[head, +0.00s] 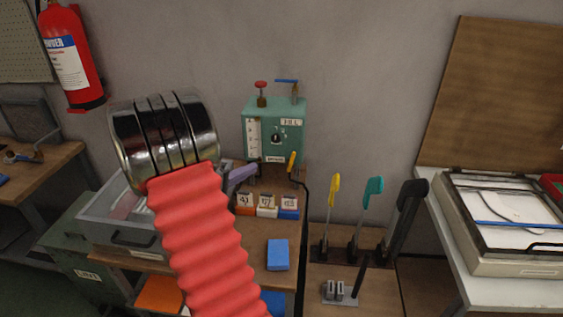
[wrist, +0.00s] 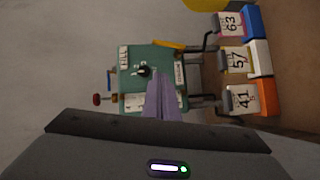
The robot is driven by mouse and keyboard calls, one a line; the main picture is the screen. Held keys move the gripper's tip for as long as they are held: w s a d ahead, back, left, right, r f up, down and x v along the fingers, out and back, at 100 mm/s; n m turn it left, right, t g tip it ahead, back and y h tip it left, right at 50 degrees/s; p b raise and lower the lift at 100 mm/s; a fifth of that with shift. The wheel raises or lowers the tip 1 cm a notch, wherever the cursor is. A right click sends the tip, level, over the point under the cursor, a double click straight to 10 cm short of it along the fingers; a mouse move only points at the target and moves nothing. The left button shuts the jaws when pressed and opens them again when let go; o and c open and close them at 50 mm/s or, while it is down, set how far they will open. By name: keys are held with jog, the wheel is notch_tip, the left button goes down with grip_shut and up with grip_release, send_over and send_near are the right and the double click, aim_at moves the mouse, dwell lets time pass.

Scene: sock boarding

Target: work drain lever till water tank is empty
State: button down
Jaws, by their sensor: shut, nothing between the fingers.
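The water tank (head: 287,133) is a green box against the wall, with a FILL label, a dial and a pale gauge strip; it also shows turned sideways in the wrist view (wrist: 136,58). The gauge level is too small to read. A red knob (head: 261,85) and a blue lever (head: 287,81) stand on top. A yellow-handled lever (head: 291,161) sits at its lower right, also in the wrist view (wrist: 168,45); I cannot read a drain label. My gripper (head: 241,174) has purple fingers, shut and empty, pointing towards the tank's lower front; its fingers overlap the tank in the wrist view (wrist: 158,78).
Numbered blocks (head: 267,207) stand below the tank, with a blue block (head: 278,254) in front. A grey bin (head: 105,222) is left. Yellow (head: 333,190), teal (head: 373,192) and black levers (head: 410,203) stand right. A white table (head: 447,237) is far right.

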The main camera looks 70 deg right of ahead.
dwell(0.4)
send_near(291, 160)
jog(key=w+d, duration=0.3)
jog(key=d, duration=0.1)
jog(key=s+d, duration=0.1)
jog(key=s, duration=0.1)
jog(key=s+d, duration=0.1)
jog(key=s, duration=0.1)
jog(key=shift+d, duration=0.2)
dwell(0.3)
